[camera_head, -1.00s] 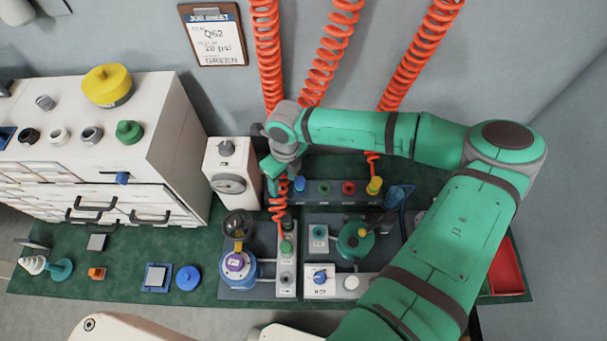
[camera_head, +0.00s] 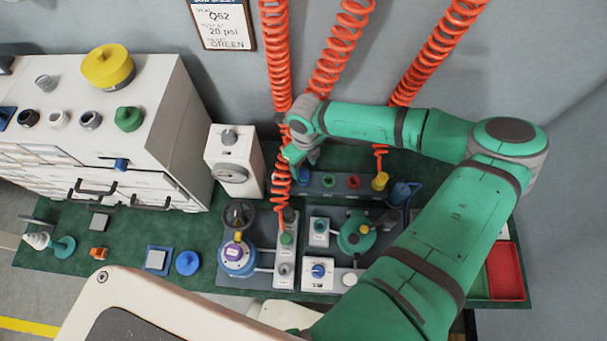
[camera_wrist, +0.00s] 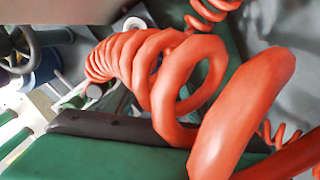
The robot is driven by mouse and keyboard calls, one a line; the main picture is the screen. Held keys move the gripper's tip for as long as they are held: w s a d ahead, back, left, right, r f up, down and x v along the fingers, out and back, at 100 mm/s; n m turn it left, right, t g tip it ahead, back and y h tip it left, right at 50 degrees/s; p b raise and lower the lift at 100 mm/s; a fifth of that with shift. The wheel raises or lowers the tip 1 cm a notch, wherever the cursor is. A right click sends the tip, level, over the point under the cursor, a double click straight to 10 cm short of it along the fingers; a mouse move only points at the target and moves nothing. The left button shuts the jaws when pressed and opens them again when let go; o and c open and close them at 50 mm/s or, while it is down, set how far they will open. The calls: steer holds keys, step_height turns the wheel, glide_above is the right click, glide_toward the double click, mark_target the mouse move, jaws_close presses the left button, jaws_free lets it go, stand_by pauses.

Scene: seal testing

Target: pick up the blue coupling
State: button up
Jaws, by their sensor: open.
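The blue coupling (camera_head: 304,175) is a small blue piece at the left end of a grey rack (camera_head: 327,195) at the back of the bench. Green (camera_head: 329,181), red (camera_head: 354,181) and yellow (camera_head: 380,181) pieces stand to its right on the same rack. My gripper (camera_head: 299,163) is open, just above and behind the blue coupling in the picture; it partly overlaps the coupling's surroundings. I cannot tell the exact gap. The wrist view is filled by a coiled orange hose, and I cannot make out the blue coupling there.
The orange coiled hose (camera_wrist: 175,75) hangs very close to my wrist; more hoses (camera_head: 340,45) hang behind. A white box with a grey dial (camera_head: 232,175) stands left of the rack. Test fixtures (camera_head: 238,255) stand in front. A red tray (camera_head: 506,272) lies at right.

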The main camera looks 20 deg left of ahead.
mark_target(304, 171)
step_height(304, 171, down, 5)
steer(key=shift+r, duration=0.1)
steer(key=c, duration=1.2)
steer(key=shift+r, duration=0.15)
